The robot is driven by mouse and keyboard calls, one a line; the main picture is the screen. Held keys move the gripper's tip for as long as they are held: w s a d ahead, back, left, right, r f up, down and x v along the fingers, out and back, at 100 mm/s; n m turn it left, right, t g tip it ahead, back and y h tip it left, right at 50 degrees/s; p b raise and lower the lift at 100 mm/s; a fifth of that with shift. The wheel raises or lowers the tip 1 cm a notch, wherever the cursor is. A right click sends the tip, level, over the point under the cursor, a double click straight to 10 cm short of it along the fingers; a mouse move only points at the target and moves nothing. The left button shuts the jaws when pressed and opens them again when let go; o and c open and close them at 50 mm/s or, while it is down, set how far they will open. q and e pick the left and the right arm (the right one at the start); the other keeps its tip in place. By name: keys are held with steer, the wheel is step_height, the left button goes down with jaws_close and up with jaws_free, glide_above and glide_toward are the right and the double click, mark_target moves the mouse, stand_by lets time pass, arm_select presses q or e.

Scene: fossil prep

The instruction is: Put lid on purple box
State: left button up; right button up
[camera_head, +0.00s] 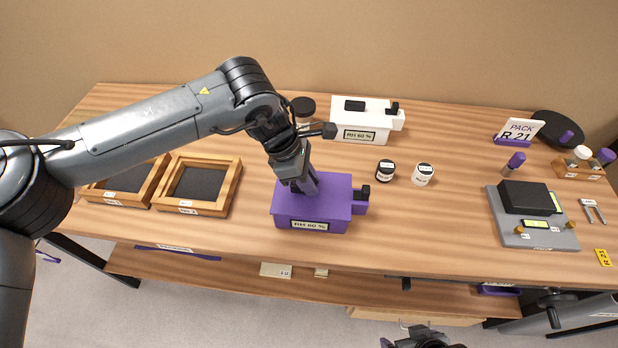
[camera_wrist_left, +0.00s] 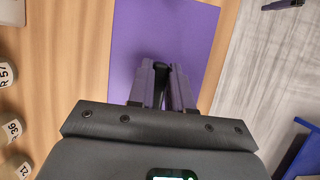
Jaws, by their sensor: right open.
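The purple box (camera_head: 310,226) stands near the front middle of the table, with an RH 60 % label and a black latch (camera_head: 362,193) on its right side. A flat purple lid (camera_head: 335,188) covers its top in the head view; I cannot tell whether a thin gap is left. The lid fills the middle of the left wrist view (camera_wrist_left: 165,35). My left gripper (camera_head: 305,187) points down onto the lid, its fingers (camera_wrist_left: 164,88) close around a dark handle-like piece. My right gripper (camera_head: 422,338) is open at the bottom edge, partly cut off, in front of the table.
A white box (camera_head: 365,130) stands behind, with small jars (camera_head: 385,170) between. Two wooden trays (camera_head: 198,211) lie to the left. A grey device (camera_head: 533,230), a PACK sign (camera_head: 518,132) and purple-capped items are to the right. The table between jars and device is clear.

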arm_select(q)
steer(key=o, duration=0.5)
steer(key=shift+c, duration=0.2)
steer(key=p+v, duration=0.2)
steer(key=v, duration=0.8)
steer(key=shift+a+r, duration=0.2)
steer(key=shift+r, duration=0.15)
